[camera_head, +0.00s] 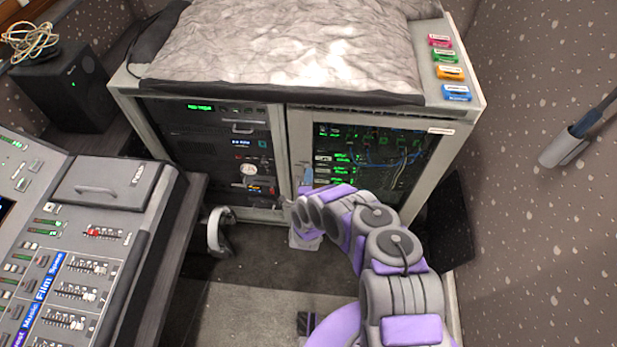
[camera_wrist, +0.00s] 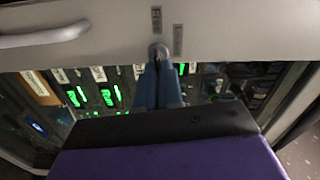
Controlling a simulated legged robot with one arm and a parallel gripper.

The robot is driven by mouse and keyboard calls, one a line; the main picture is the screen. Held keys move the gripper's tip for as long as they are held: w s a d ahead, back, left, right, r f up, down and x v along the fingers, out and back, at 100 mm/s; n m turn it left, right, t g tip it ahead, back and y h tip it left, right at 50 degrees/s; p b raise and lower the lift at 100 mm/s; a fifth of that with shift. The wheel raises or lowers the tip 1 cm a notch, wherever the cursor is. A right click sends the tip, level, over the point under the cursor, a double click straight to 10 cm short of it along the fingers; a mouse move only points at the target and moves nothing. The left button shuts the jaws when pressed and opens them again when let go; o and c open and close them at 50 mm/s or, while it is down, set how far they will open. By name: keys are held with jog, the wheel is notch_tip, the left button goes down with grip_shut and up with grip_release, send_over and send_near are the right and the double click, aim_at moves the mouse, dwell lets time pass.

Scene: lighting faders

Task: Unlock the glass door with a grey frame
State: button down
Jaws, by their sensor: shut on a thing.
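The glass door with a grey frame (camera_head: 299,140) is the right door of the rack cabinet and looks closed. Lit equipment and cables show through its glass. In the wrist view its frame (camera_wrist: 225,30) crosses the top, with a small grey lock knob (camera_wrist: 158,50) beside two small labels. My gripper (camera_wrist: 159,68) has its blue-grey fingers close together, shut on the knob. In the head view my gripper (camera_head: 307,174) is at the door's left frame. The fingers hide part of the knob, and I cannot tell how it is turned.
A grey handle (camera_wrist: 45,37) is on the frame left of the lock. A left cabinet door (camera_head: 215,150) covers more equipment. A mixing console (camera_head: 75,240) stands at the left, and headphones (camera_head: 218,232) hang beside it. Dark floor (camera_head: 265,262) lies before the cabinet.

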jog(key=shift+d+f+m, duration=0.15)
jog(key=shift+f+m, duration=0.1)
jog(key=shift+m, duration=0.55)
jog(key=shift+s, duration=0.1)
jog(key=c, duration=1.3)
grip_release()
jog(key=shift+s, duration=0.25)
jog(key=shift+s+a+b, duration=0.15)
jog(key=shift+s+b, duration=0.15)
jog(key=shift+s, duration=3.9)
jog(key=shift+s+a+b, duration=0.15)
jog(key=shift+s+b, duration=0.1)
jog(key=shift+s, duration=3.9)
